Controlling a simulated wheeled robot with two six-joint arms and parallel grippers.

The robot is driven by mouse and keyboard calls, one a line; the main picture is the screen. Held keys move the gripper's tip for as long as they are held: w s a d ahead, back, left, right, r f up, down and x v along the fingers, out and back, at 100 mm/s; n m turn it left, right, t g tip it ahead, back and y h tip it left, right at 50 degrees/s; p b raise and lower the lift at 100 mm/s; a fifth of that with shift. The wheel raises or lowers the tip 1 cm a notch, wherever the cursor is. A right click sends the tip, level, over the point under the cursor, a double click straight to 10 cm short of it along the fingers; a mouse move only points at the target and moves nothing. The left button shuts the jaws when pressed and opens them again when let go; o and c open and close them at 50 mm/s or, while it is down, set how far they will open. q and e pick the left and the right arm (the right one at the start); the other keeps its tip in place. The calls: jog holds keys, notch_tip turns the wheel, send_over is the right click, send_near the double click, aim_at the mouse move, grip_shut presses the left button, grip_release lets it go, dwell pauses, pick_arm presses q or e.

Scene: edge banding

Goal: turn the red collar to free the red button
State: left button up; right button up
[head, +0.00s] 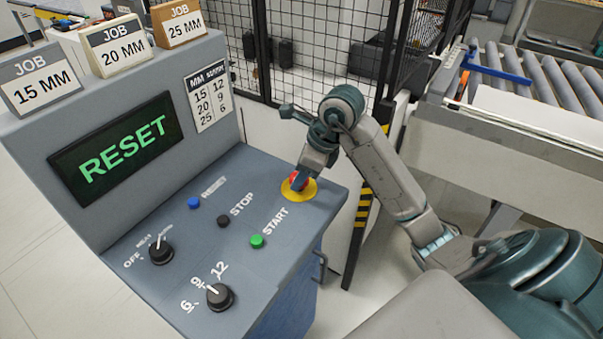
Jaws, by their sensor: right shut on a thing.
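The red button with its red collar (293,185) sits on a round yellow plate (308,191) at the far right corner of the grey control panel. My right gripper (301,178) reaches down onto it from above and is shut on the red collar. The gripper hides most of the red part, so I cannot tell the button and collar apart or see how far the collar is turned. My left gripper is not in the head view.
The panel (150,285) holds a blue button (194,202), a black stop button (223,221), a green start button (257,241) and two black knobs (220,296). The screen (118,148) reads RESET. A black mesh fence (320,50) stands behind; a roller conveyor (520,80) is at right.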

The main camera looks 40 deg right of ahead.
jog(key=shift+m, duration=0.6)
jog(key=shift+h, duration=0.3)
jog(key=o, duration=1)
jog(key=shift+p+v, duration=1.45)
jog(key=shift+v, duration=3.95)
jog(key=shift+s, duration=0.25)
